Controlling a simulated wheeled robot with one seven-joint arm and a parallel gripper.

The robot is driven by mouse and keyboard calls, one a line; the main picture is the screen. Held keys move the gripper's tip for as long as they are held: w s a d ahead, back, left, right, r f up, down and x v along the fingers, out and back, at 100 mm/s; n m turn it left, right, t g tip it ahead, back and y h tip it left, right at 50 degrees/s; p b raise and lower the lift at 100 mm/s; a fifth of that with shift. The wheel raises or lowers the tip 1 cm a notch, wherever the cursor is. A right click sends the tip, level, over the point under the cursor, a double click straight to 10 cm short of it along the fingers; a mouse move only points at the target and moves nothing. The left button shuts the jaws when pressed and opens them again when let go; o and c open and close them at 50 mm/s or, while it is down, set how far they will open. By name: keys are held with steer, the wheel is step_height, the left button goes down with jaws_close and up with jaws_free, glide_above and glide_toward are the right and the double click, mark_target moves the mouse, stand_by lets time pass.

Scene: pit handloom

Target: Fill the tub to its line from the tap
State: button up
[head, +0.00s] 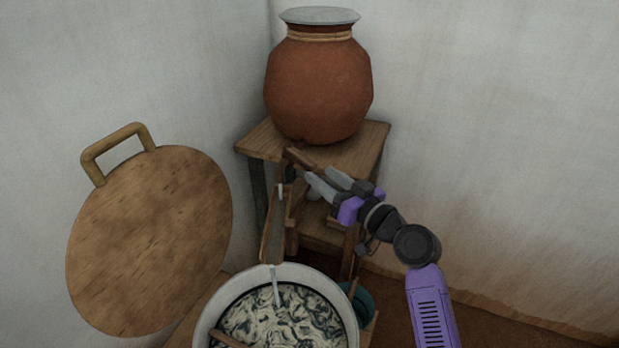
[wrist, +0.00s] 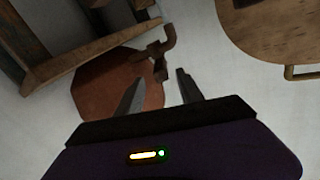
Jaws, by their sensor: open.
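A terracotta pot (head: 318,92) with a pale lid stands on a wooden stand. Its dark wooden tap (head: 298,156) is low on the front; the tap also shows in the wrist view (wrist: 157,52). A thin pale streak hangs below the tap, above a narrow wooden trough (head: 268,232). Another pale streak crosses the near end into the white-rimmed tub (head: 203,322); they look like running water. The tub holds dark, pale-swirled contents; I cannot make out its line. My gripper (head: 318,176) is open and empty, its fingertips close to the tap; contact is unclear.
A round wooden board with a handle (head: 150,240) leans at the left. A stick (head: 226,340) lies over the tub's near edge. A teal vessel (head: 360,302) sits right of the tub. The stand (head: 370,142) is close to my gripper; walls close in behind.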

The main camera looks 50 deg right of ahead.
mark_target(307, 165)
steer(key=w, duration=0.2)
steer(key=w+p, duration=0.1)
steer(key=w, duration=0.3)
steer(key=shift+w+d, duration=0.35)
steer(key=shift+c, duration=0.4)
jaws_close()
stand_by(0.8)
